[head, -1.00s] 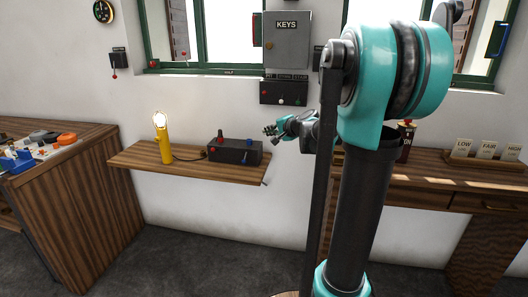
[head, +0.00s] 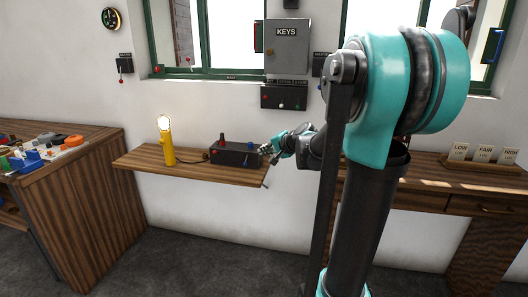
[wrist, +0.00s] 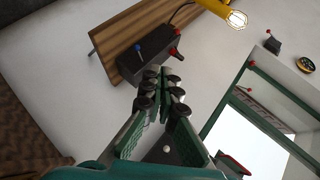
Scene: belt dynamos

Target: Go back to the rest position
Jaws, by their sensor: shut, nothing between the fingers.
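My gripper (head: 268,147) is in front of the right end of the wall shelf, close to a black box (head: 234,154) with a red and a blue knob. In the wrist view my gripper (wrist: 162,78) has its fingertips together with nothing between them. The black box (wrist: 146,58) lies just beyond the fingertips there. I cannot tell whether the fingertips touch it. A yellow lamp with a lit bulb (head: 166,145) stands on the shelf to the left of the box, joined to it by a cable.
The wooden wall shelf (head: 150,160) holds lamp and box. A bench (head: 80,165) with coloured parts is at left. A grey KEYS cabinet (head: 287,47) hangs on the wall above a switch panel (head: 284,96). A desk (head: 450,185) with cards stands at right. The floor (head: 210,265) is open.

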